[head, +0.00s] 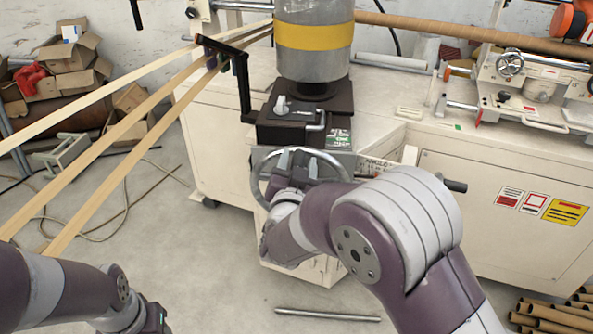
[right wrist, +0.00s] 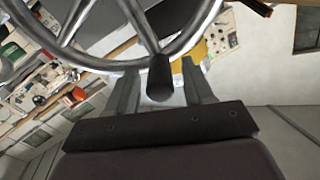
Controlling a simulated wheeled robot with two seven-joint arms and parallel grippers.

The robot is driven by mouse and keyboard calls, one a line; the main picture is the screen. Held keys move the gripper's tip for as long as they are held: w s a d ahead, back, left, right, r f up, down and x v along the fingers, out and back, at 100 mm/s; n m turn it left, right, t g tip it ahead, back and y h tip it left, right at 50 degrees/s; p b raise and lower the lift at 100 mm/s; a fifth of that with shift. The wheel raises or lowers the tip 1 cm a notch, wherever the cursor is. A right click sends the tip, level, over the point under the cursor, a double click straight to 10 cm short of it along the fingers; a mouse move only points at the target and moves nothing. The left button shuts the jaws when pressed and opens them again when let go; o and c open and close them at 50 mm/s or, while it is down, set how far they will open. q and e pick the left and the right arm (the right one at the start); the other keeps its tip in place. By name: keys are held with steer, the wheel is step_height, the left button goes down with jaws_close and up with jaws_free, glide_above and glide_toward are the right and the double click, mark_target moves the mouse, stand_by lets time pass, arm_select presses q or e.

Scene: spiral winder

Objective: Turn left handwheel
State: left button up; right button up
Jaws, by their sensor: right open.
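The handwheel (head: 320,153) is a grey metal ring with spokes on the front of the machine's dark-topped unit. Its rim (right wrist: 100,64) and spokes cross the top of the right wrist view. A dark handle (right wrist: 160,78) sticks out from the rim there. My right gripper (head: 298,166) is at the wheel, and my forearm hides the wheel's lower right part. In the right wrist view its two fingers (right wrist: 162,88) are apart, one on each side of the dark handle. I cannot tell whether they touch it. My left arm is at the lower left; its fingers are out of frame.
A black crank arm (head: 243,85) rises left of the wheel. A steel cylinder with a yellow band (head: 313,37) stands behind it. A dark grip (head: 454,185) sticks out at right. A metal rod (head: 327,314) lies on the floor. Pale strips (head: 110,135) run across the left side.

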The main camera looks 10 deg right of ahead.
steer(key=v, duration=1.2)
steer(key=shift+p, duration=0.3)
steer(key=shift+s, duration=0.1)
steer(key=s+a+f+n+g+y, duration=0.2)
steer(key=a+f+n+g+y, duration=0.4)
steer(key=a+f+y, duration=0.3)
steer(key=s+d+f+n+g+h, duration=0.2)
steer(key=s+d+f+n+g, duration=0.3)
steer(key=s+d+g, duration=0.5)
steer(key=d+m+h, duration=0.1)
steer(key=d+m, duration=0.2)
steer(key=d, duration=0.4)
step_height(320, 180, up, 17)
steer(key=p, duration=1.6)
steer(key=shift+s+d+f+p, duration=0.15)
steer(key=shift+d+p, duration=0.2)
